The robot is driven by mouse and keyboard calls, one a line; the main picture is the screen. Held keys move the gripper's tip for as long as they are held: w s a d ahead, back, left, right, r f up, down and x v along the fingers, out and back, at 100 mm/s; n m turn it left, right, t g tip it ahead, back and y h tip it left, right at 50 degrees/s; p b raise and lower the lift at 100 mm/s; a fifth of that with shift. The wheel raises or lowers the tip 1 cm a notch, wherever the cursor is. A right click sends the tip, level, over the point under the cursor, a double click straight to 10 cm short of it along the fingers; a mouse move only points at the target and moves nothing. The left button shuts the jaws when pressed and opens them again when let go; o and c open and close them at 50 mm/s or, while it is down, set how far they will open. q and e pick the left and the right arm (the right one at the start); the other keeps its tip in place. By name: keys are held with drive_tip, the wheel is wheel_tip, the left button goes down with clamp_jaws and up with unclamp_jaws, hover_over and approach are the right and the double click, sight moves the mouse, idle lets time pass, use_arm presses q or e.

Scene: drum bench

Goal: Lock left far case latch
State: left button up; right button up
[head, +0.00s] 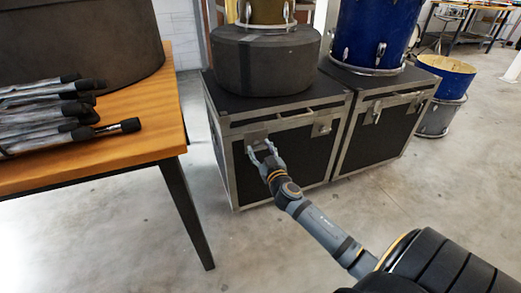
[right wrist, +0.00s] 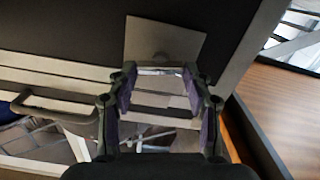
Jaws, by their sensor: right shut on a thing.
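Two black flight cases with silver metal edging stand on the floor in the head view. The left case (head: 310,150) has a grey latch plate (head: 256,136) near the left end of its front. My right gripper (head: 260,150) is at this plate, with its fingers pointing at the case front. In the right wrist view, the fingers (right wrist: 160,76) are shut on a flat pale latch piece, beside a grey plate (right wrist: 165,38) on the dark panel. The fingers partly hide the latch, so its lock state cannot be told. My left gripper is out of view.
A second latch (head: 321,128) sits farther right on the left case. A round black drum case (head: 265,62) stands on top. The right case (head: 375,135) carries a blue drum (head: 372,30). A wooden table (head: 130,150) with bundled stands is at left; open floor lies in front.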

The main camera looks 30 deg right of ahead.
drive_tip(key=shift+n, duration=0.3)
drive_tip(key=n, duration=0.3)
drive_tip(key=shift+p, duration=0.4)
drive_tip(key=n, duration=0.3)
drive_tip(key=shift+a+n+p, duration=0.1)
drive_tip(key=shift+n+p, duration=0.2)
drive_tip(key=shift+p, duration=0.05)
drive_tip(key=n+p, duration=0.1)
drive_tip(key=n, duration=0.3)
drive_tip(key=shift+f+n, duration=0.1)
drive_tip(key=shift+n, duration=0.2)
drive_tip(key=shift+a+f+n+p, duration=0.1)
drive_tip(key=shift+n+p, duration=0.2)
drive_tip(key=shift+n, duration=1.2)
drive_tip(key=o, duration=1.2)
drive_tip(key=shift+c, duration=0.2)
